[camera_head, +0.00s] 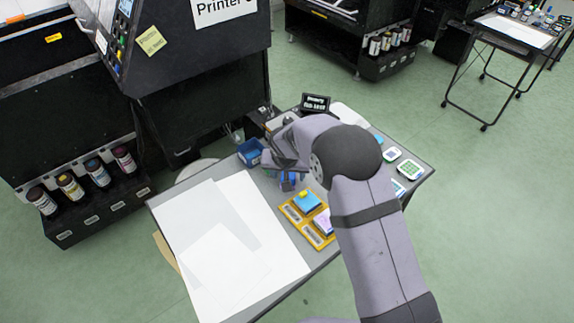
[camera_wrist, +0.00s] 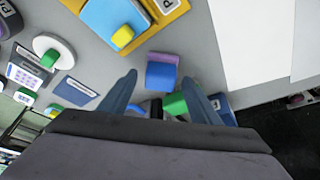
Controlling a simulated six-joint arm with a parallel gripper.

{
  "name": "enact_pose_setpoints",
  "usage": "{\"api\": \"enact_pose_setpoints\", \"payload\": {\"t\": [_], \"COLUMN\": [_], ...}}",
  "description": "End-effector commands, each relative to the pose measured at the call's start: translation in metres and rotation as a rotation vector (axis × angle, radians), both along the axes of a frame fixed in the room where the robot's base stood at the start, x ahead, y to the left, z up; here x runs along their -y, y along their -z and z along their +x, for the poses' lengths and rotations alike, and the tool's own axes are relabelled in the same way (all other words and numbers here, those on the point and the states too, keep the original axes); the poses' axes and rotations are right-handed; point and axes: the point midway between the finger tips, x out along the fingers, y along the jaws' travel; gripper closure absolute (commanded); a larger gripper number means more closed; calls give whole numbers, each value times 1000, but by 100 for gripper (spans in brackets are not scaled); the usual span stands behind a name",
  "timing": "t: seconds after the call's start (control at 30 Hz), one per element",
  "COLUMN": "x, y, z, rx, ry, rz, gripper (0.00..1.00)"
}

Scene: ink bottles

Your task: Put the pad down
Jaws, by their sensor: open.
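A blue pad (camera_head: 306,201) with a yellow knob sits in the yellow tray (camera_head: 282,211) on the grey table. In the wrist view the same pad (camera_wrist: 105,17) lies at the top, beyond my fingertips, apart from them. A pinkish pad (camera_head: 323,221) lies in the tray's nearer part, partly hidden by my arm. My gripper (camera_head: 284,163) is open above the table, behind the tray. In the wrist view its fingers (camera_wrist: 159,80) stand apart, with a blue and purple block (camera_wrist: 162,72) and a green piece (camera_wrist: 175,104) showing between them. I see no pad held.
White sheets (camera_head: 225,240) cover the table's left part. A blue bin (camera_head: 250,152) stands left of my gripper. A small black sign (camera_head: 315,103) stands at the back. Devices with green displays (camera_head: 410,169) lie at the right. A black printer (camera_head: 200,60) stands behind the table.

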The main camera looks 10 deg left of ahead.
Motion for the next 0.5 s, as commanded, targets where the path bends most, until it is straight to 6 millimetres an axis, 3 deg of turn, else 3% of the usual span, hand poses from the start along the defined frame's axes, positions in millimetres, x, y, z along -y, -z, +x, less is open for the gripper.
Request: {"api": "enact_pose_setpoints", "payload": {"t": [0.5], "x": [-1], "y": [-74], "z": [-31], "rx": [3], "ry": [-1], "rz": [2], "gripper": [43]}}
